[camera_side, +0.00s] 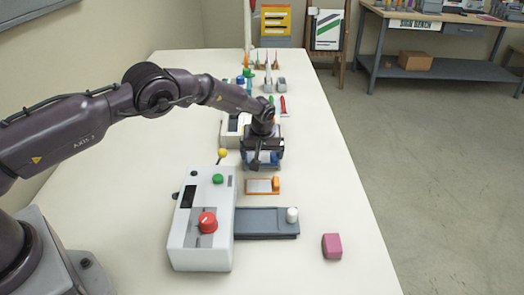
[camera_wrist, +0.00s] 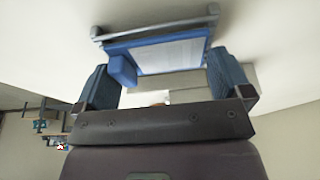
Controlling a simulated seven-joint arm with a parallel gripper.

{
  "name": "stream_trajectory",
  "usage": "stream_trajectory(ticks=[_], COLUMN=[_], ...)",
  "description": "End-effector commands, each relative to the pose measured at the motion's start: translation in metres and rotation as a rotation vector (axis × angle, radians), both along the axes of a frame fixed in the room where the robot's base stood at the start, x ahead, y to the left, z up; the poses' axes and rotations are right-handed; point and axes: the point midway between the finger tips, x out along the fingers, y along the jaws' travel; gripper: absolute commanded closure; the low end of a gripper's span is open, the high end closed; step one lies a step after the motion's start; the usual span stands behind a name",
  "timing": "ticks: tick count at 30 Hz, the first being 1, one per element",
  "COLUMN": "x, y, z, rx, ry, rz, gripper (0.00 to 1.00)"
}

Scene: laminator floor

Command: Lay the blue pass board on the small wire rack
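The blue pass board (camera_wrist: 115,47), with a pale label and a raised blue block at one end, lies just beyond my fingertips in the wrist view. It appears to lie on the small grey wire rack (camera_wrist: 155,29), whose rail with end knobs shows along the board's far side. My gripper (camera_wrist: 160,78) is open, its blue fingers spread wide toward the two ends of the board. The block is close to the left finger; contact cannot be told. In the side view, my gripper (camera_side: 262,160) is low over this spot and hides most of board and rack.
An orange board (camera_side: 258,186) lies just in front of my gripper. Nearer stands the white laminator (camera_side: 205,245) with a red knob and a dark grey tray (camera_side: 262,222). A pink block (camera_side: 332,246) sits at right. Several small tools stand farther back. The table's right side is mostly clear.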

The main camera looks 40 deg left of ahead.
Motion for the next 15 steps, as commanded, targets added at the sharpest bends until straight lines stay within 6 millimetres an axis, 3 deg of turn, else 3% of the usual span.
stream_trajectory(ticks=[8, 15], x=[0.000, -0.005], y=[0.000, -0.006], z=[0.002, 0.033], rx=[0.000, 0.000], ry=[0.000, -0.003], rz=[0.000, 0.000], gripper=[0.00, 0.00])
